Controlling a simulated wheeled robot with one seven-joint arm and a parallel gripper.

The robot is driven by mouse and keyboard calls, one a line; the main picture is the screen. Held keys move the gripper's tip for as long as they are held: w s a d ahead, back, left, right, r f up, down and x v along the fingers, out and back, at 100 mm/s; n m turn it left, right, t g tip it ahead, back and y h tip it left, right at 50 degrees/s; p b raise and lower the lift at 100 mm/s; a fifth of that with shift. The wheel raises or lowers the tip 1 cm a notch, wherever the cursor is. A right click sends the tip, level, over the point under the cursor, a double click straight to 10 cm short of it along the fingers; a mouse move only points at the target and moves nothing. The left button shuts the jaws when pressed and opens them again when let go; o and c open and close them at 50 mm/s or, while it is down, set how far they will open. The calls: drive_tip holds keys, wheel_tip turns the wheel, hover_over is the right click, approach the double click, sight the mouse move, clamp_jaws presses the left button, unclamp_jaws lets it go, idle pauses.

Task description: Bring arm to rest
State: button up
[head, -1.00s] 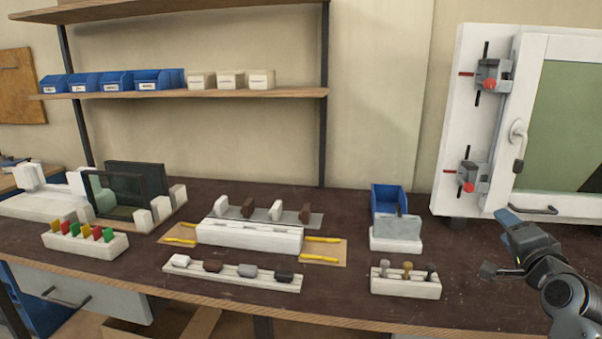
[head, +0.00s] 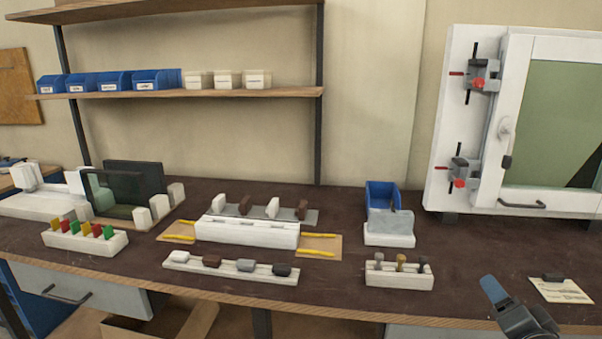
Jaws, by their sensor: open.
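My gripper (head: 512,310) shows at the lower right of the head view, over the front edge of the bench. It is open, and nothing shows between its fingers. Part of it is cut off by the bottom of the picture. It is apart from the small white block with upright knobs (head: 398,280) to its left and from the paper card (head: 560,290) to its right.
The dark bench top (head: 345,265) is clear near its middle. A blue bin (head: 382,195) stands behind the knob block. A white-framed window panel (head: 470,190) with clamps stands at the back right. A long white rail block (head: 248,233) lies centre-left.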

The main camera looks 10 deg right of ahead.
drive_tip(key=s+a+f+n+y, duration=0.1)
drive_tip(key=s+a+f+n, duration=0.1)
drive_tip(key=s+a, duration=0.35)
drive_tip(key=s+a+f+n, duration=0.2)
drive_tip(key=s+f+n, duration=0.1)
drive_tip(key=s, duration=0.6)
drive_tip(key=s+a+f+n+y, duration=0.15)
drive_tip(key=s+a, duration=0.25)
drive_tip(key=s, duration=0.4)
drive_tip(key=s+a+r+n+y, duration=0.1)
drive_tip(key=s+a+r+n, duration=0.2)
drive_tip(key=s, duration=0.6)
drive_tip(key=s+a+r+n+g+y, duration=0.1)
drive_tip(key=s+a+r+n, duration=0.2)
drive_tip(key=s+a, duration=0.3)
drive_tip(key=s, duration=0.3)
drive_tip(key=shift+a+r+g, duration=0.25)
drive_tip(key=shift+r+g, duration=0.05)
drive_tip(key=shift+r, duration=0.1)
